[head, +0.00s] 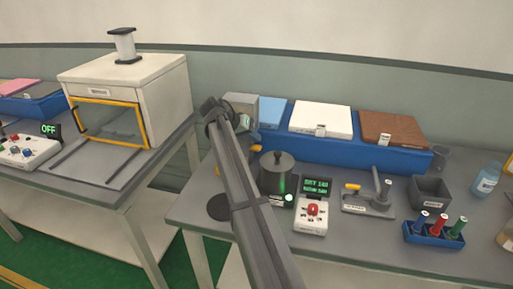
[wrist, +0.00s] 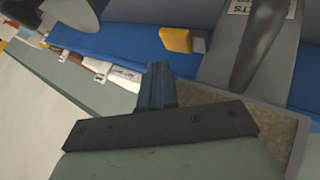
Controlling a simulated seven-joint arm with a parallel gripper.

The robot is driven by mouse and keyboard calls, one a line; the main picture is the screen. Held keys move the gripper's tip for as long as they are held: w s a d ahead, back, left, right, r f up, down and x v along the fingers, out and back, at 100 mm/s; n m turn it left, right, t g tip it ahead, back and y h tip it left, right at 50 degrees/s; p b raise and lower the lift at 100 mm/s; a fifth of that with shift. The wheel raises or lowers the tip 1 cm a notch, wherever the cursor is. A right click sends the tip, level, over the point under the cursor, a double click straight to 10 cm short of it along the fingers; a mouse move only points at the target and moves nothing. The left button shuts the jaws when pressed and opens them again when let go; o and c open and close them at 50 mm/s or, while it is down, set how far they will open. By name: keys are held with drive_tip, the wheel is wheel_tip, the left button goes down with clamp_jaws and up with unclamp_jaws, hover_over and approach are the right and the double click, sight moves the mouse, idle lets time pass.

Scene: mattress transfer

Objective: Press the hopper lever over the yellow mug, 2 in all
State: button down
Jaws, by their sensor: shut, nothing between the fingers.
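In the wrist view my gripper (wrist: 157,85) has its fingers together with nothing between them. A grey hopper (wrist: 222,70) with a partly readable label stands beyond and to the right, and brown granular contents show at its lower right. A yellow block (wrist: 176,40), which looks like the lever's tip, sticks out from its left side on a short grey stub. The fingertips appear apart from it. In the head view a grey box (head: 243,101), probably the hopper, sits behind the end of my arm, which hides most of it.
A blue rack (head: 375,151) with coloured slabs runs along the table's back. A dark lidded pot (head: 277,172), a control box with a red button (head: 313,211), a stand with a yellow handle (head: 368,199) and a dark bin (head: 431,192) stand in front.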

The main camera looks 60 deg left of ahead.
drive_tip(key=shift+a+r, duration=0.1)
drive_tip(key=shift+r, duration=1.2)
